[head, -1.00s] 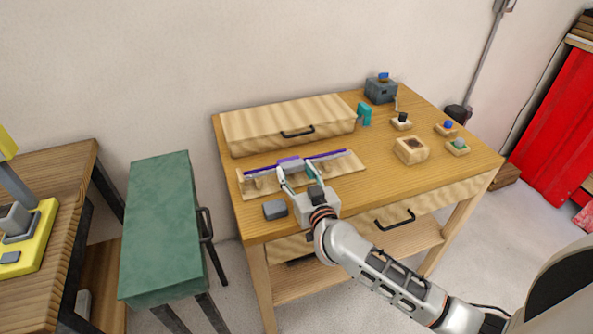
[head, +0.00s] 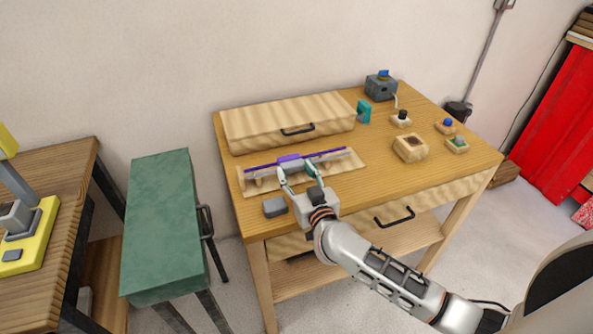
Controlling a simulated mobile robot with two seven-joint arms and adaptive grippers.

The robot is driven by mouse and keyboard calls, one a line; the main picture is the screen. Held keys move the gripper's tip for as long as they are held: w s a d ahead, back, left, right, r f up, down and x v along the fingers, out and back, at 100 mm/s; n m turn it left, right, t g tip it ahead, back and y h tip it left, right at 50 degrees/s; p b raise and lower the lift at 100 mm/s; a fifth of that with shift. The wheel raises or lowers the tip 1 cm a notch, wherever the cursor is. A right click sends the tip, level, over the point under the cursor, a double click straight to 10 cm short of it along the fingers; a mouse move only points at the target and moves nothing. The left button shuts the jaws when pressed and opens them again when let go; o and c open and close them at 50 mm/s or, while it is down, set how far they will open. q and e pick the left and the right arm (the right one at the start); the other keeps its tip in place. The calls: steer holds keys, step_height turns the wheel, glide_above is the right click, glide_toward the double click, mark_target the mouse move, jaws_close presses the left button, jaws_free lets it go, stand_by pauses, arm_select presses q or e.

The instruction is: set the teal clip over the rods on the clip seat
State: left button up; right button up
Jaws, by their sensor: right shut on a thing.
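The teal clip (head: 363,111) stands on the table, right of the pale drawer box. The long purple rods (head: 325,155) lie across a pale wooden base (head: 348,164). A wider purple block (head: 289,158) sits near their middle. My right gripper (head: 298,171) is at the front of this base, far from the teal clip. It is shut on a small grey block (head: 291,167) just under the purple block. Its fingers partly hide the base, and I cannot tell whether the grey block is joined to the rods. My left gripper is not in view.
A pale drawer box (head: 270,122) stands at the back. A loose dark grey block (head: 275,207) lies at the front left. Several small wooden blocks (head: 410,148) and a dark grey box (head: 380,88) stand at the right.

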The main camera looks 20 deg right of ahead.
steer(key=o, duration=1.2)
steer(key=s, duration=1.2)
steer(key=shift+d+r, duration=0.25)
steer(key=shift+r, duration=0.1)
steer(key=shift+a+r, duration=0.1)
steer(key=shift+r, duration=0.05)
